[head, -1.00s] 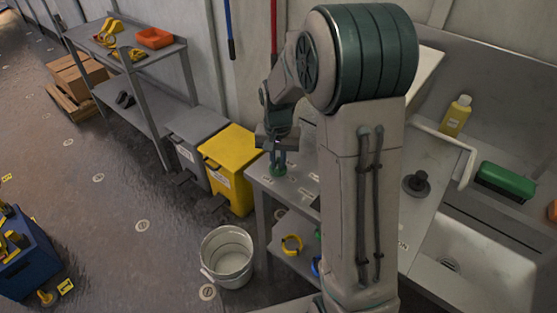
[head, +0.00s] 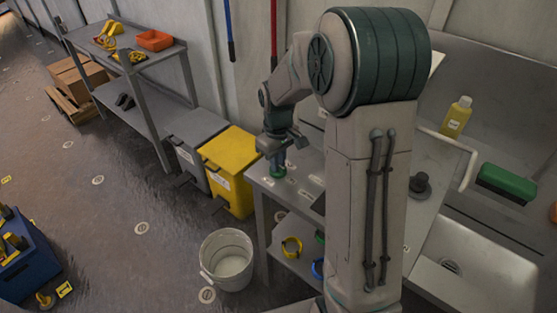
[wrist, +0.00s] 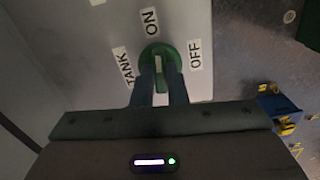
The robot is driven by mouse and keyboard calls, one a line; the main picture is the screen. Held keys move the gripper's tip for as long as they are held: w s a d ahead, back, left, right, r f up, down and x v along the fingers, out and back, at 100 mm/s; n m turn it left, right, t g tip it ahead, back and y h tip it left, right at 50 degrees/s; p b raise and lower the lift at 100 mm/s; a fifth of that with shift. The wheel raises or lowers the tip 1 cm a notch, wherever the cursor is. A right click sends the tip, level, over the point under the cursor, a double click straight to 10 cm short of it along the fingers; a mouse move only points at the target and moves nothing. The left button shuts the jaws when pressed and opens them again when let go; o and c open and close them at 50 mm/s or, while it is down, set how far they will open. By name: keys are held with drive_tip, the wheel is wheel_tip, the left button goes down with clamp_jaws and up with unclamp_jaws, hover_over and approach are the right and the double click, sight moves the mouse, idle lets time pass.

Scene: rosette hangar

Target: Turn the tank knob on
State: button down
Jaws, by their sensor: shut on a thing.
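The tank knob is a green round knob (wrist: 160,57) on the grey tabletop. In the wrist view the label "TANK" (wrist: 123,66) lies to its left, "ON" (wrist: 151,22) above it and "OFF" (wrist: 195,55) to its right. My gripper (wrist: 160,76) reaches down over the knob, its two fingers shut on the knob's raised grip. In the head view my gripper (head: 275,157) is at the green knob (head: 277,171) near the table's left corner. The fingers partly hide the knob, and I cannot tell exactly where its grip points.
A yellow bin (head: 232,165) and a grey bin (head: 190,130) stand left of the table (head: 256,184). A white bucket (head: 228,262) is on the floor in front. A dark knob-like part (head: 420,184) and a sink (head: 470,275) are to the right.

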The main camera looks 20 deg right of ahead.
drive_tip(key=shift+w+r+n, duration=0.15)
drive_tip(key=shift+w+n, duration=0.05)
drive_tip(key=shift+n, duration=0.5)
drive_tip(key=c, duration=1.4)
unclamp_jaws()
drive_tip(key=shift+c, duration=0.2)
wheel_tip(320, 180, up, 14)
drive_tip(key=shift+s, duration=0.15)
drive_tip(key=s+f+m+t, duration=0.3)
drive_tip(key=s+m, duration=0.4)
drive_tip(key=s, duration=1.4)
drive_tip(key=shift+a, duration=0.25)
